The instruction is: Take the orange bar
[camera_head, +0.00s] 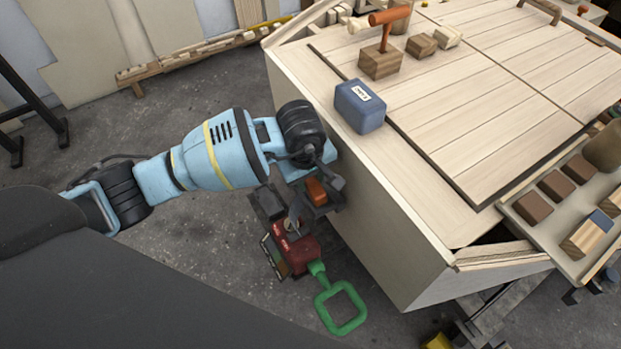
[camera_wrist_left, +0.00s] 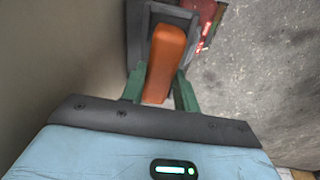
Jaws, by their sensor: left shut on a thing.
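The orange bar (camera_head: 316,191) is at my left gripper (camera_head: 300,203), beside the near side wall of the plywood hull. In the left wrist view the orange bar (camera_wrist_left: 165,58) lies lengthwise between the green fingers of my left gripper (camera_wrist_left: 159,90), which is shut on it. A dark grey frame surrounds the bar's far part in that view. Part of the bar is hidden by the gripper in the head view. I do not see my right gripper.
A red object (camera_head: 296,252) with a green loop handle (camera_head: 341,308) is just below the gripper. On the plywood top (camera_head: 470,110) stand a blue block (camera_head: 360,107) and a wooden block with an orange handle (camera_head: 381,58). A tray (camera_head: 530,225) of blocks is at the right.

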